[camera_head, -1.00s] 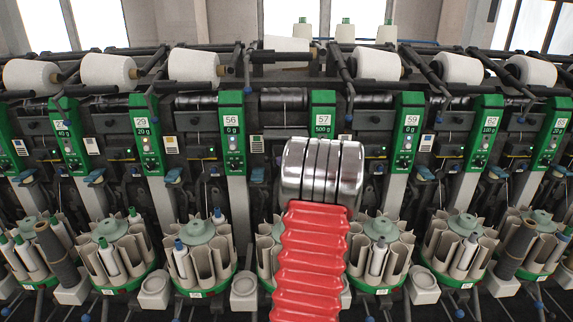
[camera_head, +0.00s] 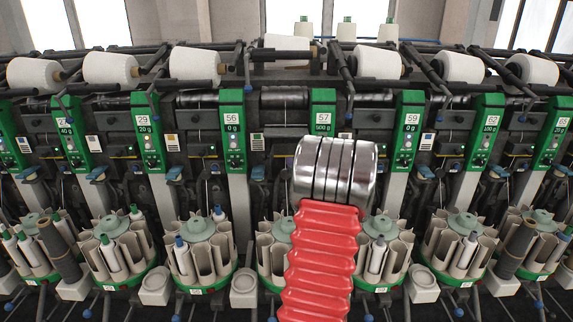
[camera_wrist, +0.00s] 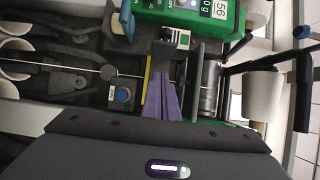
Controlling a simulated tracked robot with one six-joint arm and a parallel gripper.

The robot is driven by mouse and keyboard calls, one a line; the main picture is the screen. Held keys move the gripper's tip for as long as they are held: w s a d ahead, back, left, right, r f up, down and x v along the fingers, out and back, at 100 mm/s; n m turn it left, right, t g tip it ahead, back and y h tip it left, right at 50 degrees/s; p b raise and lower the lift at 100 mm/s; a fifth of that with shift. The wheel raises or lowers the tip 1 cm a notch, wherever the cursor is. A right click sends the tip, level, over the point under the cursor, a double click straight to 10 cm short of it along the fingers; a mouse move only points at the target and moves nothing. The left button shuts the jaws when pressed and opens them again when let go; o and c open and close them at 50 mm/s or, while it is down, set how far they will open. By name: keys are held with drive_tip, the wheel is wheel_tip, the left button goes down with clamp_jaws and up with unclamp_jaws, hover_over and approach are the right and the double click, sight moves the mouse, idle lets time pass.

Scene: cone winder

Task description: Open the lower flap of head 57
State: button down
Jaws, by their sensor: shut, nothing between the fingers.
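Head 57 (camera_head: 322,122) has a green panel with a white number plate and a "500 g" display, at the centre of the head view. My silver wrist and red arm sleeve cover the machine parts below it. I cannot single out its lower flap in either view. In the wrist view my gripper (camera_wrist: 165,72) shows as purple fingers, shut and empty, pointing at the dark winding mechanism. Contact cannot be judged.
Head 56 (camera_head: 233,125) stands left of head 57 and its green panel (camera_wrist: 205,12) tops the wrist view. Head 59 (camera_head: 407,130) stands to the right. A white yarn cone (camera_wrist: 262,97) and dark rods are at the right of the wrist view. Bobbin magazines (camera_head: 200,255) line the bottom.

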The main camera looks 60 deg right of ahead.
drive_tip(key=s+a, duration=0.5)
drive_tip(key=a, duration=0.2)
drive_tip(key=shift+s+a, duration=0.2)
drive_tip(key=shift+a, duration=0.1)
idle(0.4)
